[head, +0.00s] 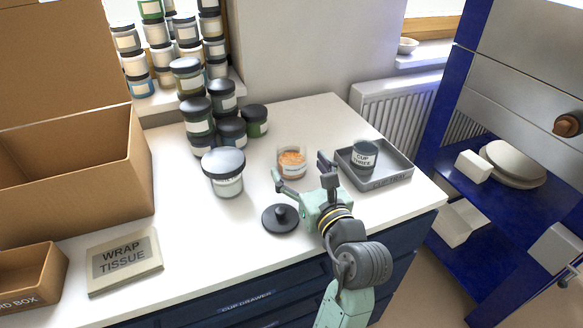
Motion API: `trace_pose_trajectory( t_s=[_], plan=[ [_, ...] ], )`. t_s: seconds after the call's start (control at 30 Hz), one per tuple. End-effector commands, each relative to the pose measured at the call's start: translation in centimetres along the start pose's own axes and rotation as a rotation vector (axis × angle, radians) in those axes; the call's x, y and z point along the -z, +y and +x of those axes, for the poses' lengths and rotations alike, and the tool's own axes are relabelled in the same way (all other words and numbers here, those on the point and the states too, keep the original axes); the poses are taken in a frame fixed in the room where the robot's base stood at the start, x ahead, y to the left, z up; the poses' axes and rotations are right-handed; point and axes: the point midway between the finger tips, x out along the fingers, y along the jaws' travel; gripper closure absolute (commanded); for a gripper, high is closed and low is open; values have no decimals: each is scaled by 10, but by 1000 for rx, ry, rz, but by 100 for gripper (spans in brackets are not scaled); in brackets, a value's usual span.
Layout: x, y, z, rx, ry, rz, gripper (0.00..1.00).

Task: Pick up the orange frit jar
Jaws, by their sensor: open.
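The orange frit jar (291,163) is a clear, lidless jar with orange grains inside, standing upright on the white counter. My gripper (300,178) is open, with its two fingers spread on the near side of the jar, one toward the left and one toward the right. Nothing is held. I cannot tell whether the fingers touch the jar. A dark round lid with a knob (281,218) lies on the counter, nearer than the jar and left of my gripper.
A grey tray (395,180) holding a cup labelled CUP THREE (363,155) is to the right. A white jar with a dark lid (225,172) stands left, with several dark-lidded jars (197,117) behind. Wrap tissue (124,260) and cardboard boxes (70,190) fill the left side.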

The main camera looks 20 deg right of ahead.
Motion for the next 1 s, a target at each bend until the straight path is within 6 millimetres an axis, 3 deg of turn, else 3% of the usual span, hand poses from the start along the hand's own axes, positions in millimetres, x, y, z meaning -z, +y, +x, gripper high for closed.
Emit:
trace_pose_trajectory(
  t_s=[0.17,0.5,0.8,1.0],
  plan=[
    [-2,0,11,0,0,-1,23],
    [-3,-4,56,-2,0,-1,23],
    [-2,-4,60,0,-1,-1,24],
    [-2,-4,60,0,-1,-1,37]
  ],
)
